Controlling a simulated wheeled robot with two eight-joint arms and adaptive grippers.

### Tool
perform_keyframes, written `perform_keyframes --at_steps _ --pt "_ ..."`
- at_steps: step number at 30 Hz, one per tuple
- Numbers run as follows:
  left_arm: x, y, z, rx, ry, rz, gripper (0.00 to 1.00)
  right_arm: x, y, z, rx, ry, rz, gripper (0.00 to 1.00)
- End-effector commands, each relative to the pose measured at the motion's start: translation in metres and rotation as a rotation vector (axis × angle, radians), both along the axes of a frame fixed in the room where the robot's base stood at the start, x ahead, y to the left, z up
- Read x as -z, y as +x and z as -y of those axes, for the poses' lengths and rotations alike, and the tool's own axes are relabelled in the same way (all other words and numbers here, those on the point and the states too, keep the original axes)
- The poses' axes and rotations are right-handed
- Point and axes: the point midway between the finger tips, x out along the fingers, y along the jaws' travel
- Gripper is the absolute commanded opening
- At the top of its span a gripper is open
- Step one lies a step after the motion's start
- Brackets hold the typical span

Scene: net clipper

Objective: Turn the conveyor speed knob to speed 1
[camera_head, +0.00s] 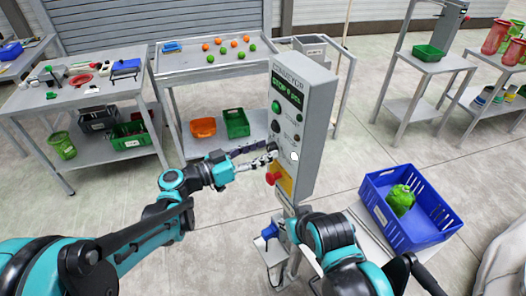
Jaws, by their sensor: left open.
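A grey upright control box (313,125) stands in the middle of the view. Its dark display (288,88) shows green letters that seem to read STOP. Below it the front face carries a green button (276,106), small dark round controls (275,126) and a red button (272,179) on a yellow plate. I cannot tell the speed knob's setting. My left gripper (270,155) reaches in from the left, open, with its fingertips at the front face above the red button. The fingers partly cover the controls there, and contact is unclear. My right arm shows at the bottom, its gripper out of view.
A blue crate (448,218) with a green item (400,200) stands to the right of the box. Behind is a table (165,68) with orange and green balls. Another cluttered table (107,87) is at left. Open floor lies between.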

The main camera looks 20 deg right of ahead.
Motion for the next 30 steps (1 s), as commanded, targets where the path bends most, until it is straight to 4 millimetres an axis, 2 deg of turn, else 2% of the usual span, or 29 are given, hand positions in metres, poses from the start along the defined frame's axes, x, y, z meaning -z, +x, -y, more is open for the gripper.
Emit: perform_keyframes --at_steps 9,12,15,23,30 --pt "-0.0003 0.0008 0.0039 0.000 0.000 0.000 0.48 0.0002 0.0000 0.0000 0.000 0.000 0.000 0.27" --pt "-0.0003 0.0008 0.0038 0.000 0.000 0.000 0.22 0.0002 0.0001 0.0000 0.000 0.000 0.000 0.27" --pt "-0.0002 0.0008 0.0037 0.000 0.001 0.000 0.00 0.0002 0.0000 0.0000 0.000 0.000 0.000 0.27" --pt "-0.0002 0.0009 0.0037 0.000 -0.002 -0.011 0.00 0.0004 0.0001 0.0000 0.000 0.000 0.000 0.27" --pt "0.0001 0.0011 0.0035 -0.001 -0.025 -0.097 0.00 0.0015 0.0001 0.0000 0.000 0.000 0.000 0.27"
